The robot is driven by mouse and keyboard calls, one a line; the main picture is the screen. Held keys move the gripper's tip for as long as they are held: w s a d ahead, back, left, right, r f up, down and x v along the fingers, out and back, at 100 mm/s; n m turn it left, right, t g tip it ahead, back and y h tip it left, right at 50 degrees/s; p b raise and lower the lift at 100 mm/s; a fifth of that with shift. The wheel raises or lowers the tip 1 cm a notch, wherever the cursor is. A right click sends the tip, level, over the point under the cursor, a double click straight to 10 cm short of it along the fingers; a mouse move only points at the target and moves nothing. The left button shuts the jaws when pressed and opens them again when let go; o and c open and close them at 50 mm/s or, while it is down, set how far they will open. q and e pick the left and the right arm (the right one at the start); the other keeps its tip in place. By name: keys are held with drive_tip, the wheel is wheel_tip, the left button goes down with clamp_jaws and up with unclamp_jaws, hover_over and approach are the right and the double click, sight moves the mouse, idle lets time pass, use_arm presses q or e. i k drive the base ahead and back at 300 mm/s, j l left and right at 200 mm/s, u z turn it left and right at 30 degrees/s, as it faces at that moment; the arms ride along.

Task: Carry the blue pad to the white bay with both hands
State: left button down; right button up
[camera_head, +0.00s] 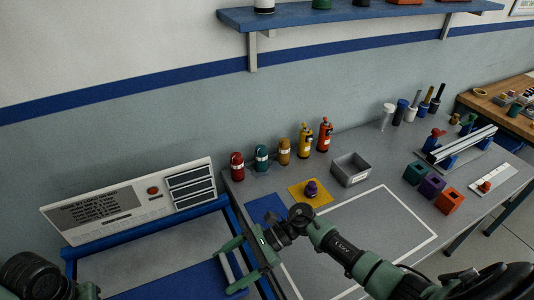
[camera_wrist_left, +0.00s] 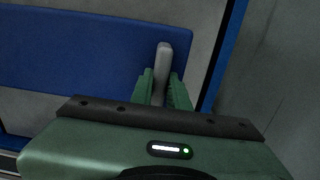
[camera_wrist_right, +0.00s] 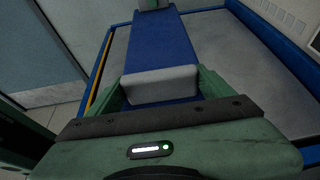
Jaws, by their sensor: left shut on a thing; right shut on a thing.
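The blue pad (camera_head: 180,282) is a long flat bar with grey ends, over the grey bed of a blue-edged station at lower left. My right gripper (camera_head: 235,266) is shut on its right grey end; the right wrist view shows this gripper (camera_wrist_right: 161,88) around the end of the pad (camera_wrist_right: 165,45). My left gripper (camera_wrist_left: 163,88) is shut on a grey end piece of the pad (camera_wrist_left: 85,55) in the left wrist view. Its fingers are outside the head view. I cannot tell how high the pad is. The white bay (camera_head: 409,207) is a white-outlined rectangle on the grey table, right of the pad.
The station's blue rim (camera_head: 150,232) and a white panel (camera_head: 130,200) stand behind the pad. A yellow mat (camera_head: 323,197) with a purple-topped piece, a grey bin (camera_head: 351,170) and several bottles line the back. Coloured blocks (camera_head: 432,186) are right of the bay. My right arm crosses the bay.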

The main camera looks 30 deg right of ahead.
sight(355, 238)
drive_tip(key=l+z, duration=0.15)
drive_tip(key=l, duration=0.65)
drive_tip(key=l+z, duration=0.15)
drive_tip(key=l, duration=0.6)
drive_tip(key=i+l+z, duration=0.15)
drive_tip(key=l, duration=0.6)
drive_tip(key=k, duration=0.05)
